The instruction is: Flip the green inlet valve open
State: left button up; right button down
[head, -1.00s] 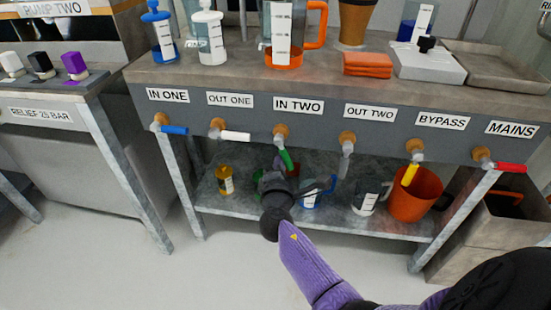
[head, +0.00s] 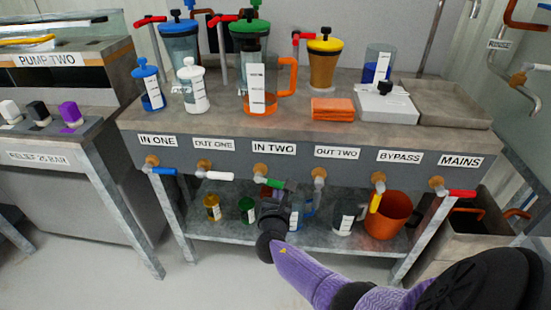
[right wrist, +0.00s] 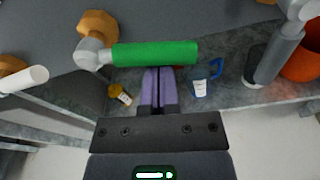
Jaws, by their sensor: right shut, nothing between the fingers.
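The green valve handle (head: 268,183) sits under the IN TWO label (head: 274,148) on the grey panel. It points right, close to level, and in the right wrist view the green handle (right wrist: 155,54) spans the top middle, on a metal stem with an orange-brown fitting (right wrist: 97,27). My right gripper (head: 272,200) is just below the handle. In the right wrist view its purple fingers (right wrist: 158,85) are together and empty, tips at the handle's lower edge; I cannot tell whether they touch it. My left gripper is not in view.
Blue (head: 163,171), white (head: 218,176), grey (head: 318,187), yellow (head: 375,203) and red (head: 461,193) handles line the same panel. An orange bucket (head: 388,216) and several small containers stand on the lower shelf (head: 300,238). The floor in front is clear.

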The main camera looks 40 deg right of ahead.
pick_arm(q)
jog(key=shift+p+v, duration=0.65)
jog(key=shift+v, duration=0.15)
pick_arm(e)
jog(key=shift+s+d+r+n, duration=0.15)
jog(key=shift+s+r+n, duration=0.05)
jog(key=shift+r+n, duration=0.35)
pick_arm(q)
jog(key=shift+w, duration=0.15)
pick_arm(e)
jog(key=shift+r, duration=0.1)
